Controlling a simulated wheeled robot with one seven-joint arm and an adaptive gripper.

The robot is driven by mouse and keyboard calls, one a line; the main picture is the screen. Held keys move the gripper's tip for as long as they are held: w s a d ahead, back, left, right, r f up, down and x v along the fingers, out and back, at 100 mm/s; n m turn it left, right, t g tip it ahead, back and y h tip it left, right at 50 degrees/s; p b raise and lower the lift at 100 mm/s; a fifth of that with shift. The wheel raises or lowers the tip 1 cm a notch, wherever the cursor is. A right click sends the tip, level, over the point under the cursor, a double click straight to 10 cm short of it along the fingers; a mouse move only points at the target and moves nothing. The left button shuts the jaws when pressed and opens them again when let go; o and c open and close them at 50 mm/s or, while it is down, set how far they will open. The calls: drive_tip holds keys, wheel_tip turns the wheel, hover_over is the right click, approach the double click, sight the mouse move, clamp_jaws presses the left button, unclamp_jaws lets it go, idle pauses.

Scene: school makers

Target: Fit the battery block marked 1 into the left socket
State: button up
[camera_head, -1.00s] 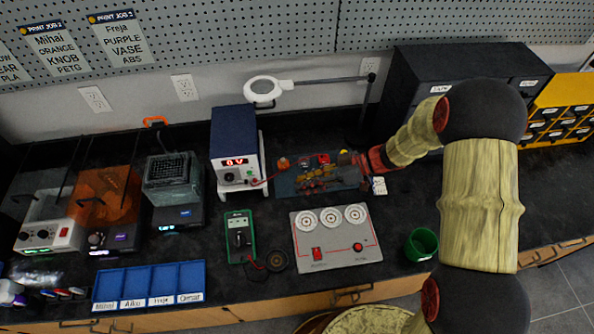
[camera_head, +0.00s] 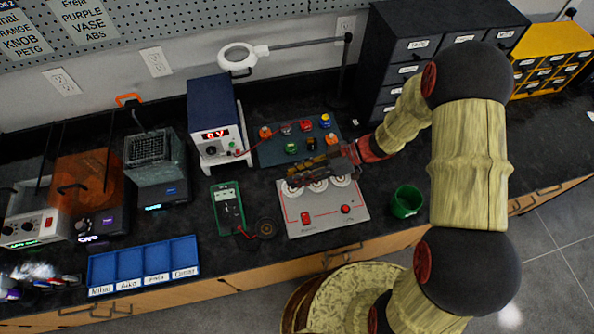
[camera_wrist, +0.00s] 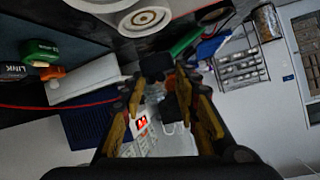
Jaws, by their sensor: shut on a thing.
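My gripper (camera_head: 294,175) is over the back edge of the grey socket panel (camera_head: 332,218). Its fingers point left, and in the wrist view my gripper (camera_wrist: 165,82) is shut on a small dark block (camera_wrist: 155,67) at its fingertips. The block's marking cannot be read, and in the head view it cannot be told from the fingers. Three round white sockets line the panel's back half. The left socket (camera_head: 295,191) is partly hidden by my gripper. In the wrist view a round socket (camera_wrist: 145,19) shows beyond the fingertips.
A dark board (camera_head: 270,154) with coloured parts lies behind the panel. A power supply (camera_head: 214,135) and a green meter (camera_head: 228,208) stand left. A green cup (camera_head: 405,201) stands right. A blue divided tray (camera_head: 144,264) is at the front left. A magnifier lamp (camera_head: 238,57) reaches over the back.

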drive_tip(key=shift+f+b, duration=2.05)
drive_tip(key=shift+f, duration=0.05)
drive_tip(key=shift+r+p, duration=0.1)
drive_tip(key=shift+p, duration=1.15)
drive_tip(key=shift+c, duration=0.2)
drive_tip(key=shift+f, duration=0.65)
drive_tip(key=o, duration=0.9)
drive_tip(key=shift+r, duration=0.1)
drive_tip(key=shift+p+v, duration=1.15)
drive_tip(key=shift+v, duration=0.4)
drive_tip(key=shift+p+v, duration=2.6)
drive_tip(key=shift+v, duration=1.35)
